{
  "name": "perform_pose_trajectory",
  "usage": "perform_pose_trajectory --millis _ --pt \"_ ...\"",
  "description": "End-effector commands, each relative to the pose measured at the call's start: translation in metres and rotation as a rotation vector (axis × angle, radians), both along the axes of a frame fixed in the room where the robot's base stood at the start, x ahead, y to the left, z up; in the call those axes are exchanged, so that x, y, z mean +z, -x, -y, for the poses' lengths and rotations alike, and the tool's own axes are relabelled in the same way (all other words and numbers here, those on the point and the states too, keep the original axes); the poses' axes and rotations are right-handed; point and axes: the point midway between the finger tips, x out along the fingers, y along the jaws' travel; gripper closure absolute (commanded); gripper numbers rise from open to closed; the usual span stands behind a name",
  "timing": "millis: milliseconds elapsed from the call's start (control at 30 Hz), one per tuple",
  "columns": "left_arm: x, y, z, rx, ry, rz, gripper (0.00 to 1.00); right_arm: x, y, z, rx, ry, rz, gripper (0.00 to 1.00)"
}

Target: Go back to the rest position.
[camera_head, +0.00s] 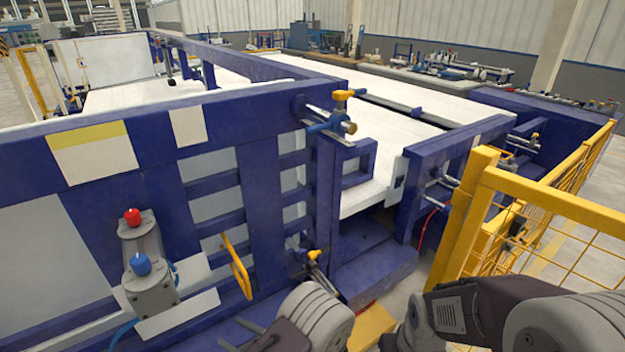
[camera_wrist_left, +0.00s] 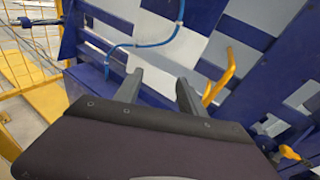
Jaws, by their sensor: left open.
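My left gripper (camera_head: 236,334) shows at the bottom of the head view, low in front of the blue machine frame (camera_head: 260,190). In the left wrist view its two grey fingers (camera_wrist_left: 158,80) stand apart with nothing between them. They point at the machine's blue and white side. A yellow handle (camera_head: 237,265) is above the gripper in the head view; in the left wrist view it is just right of the fingers (camera_wrist_left: 221,80). My grey and dark arm links fill the lower right of the head view. My right gripper is not in view.
A box with red and blue buttons (camera_head: 147,262) is fixed to the machine at left. A yellow mesh fence (camera_head: 545,215) stands close at right. Yellow-knobbed clamps (camera_head: 340,110) stick out from the frame. A blue hose (camera_wrist_left: 150,42) hangs near the fingers.

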Motion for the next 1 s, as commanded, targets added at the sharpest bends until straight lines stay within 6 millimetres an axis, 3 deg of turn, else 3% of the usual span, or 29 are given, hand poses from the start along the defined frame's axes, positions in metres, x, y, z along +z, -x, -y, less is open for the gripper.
perform_pose_trajectory --millis 100,267,367,433,567,700,1000 --pt "0.016 0.028 -0.030 0.222 0.123 0.001 0.53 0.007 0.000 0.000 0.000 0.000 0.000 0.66" --pt "0.030 0.083 -0.055 0.592 0.374 0.035 0.53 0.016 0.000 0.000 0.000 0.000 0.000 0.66" --pt "0.038 0.122 -0.050 0.891 0.628 0.115 0.53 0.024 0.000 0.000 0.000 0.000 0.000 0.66" --pt "0.047 0.140 -0.033 1.115 0.856 0.222 0.53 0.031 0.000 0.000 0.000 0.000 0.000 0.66" --pt "0.069 0.134 -0.001 1.421 1.244 0.491 0.53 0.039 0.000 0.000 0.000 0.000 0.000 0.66" --pt "0.091 0.113 0.010 1.562 1.484 0.722 0.53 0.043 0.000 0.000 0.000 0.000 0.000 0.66" --pt "0.097 0.104 0.011 1.597 1.553 0.798 0.53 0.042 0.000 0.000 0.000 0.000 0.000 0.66"
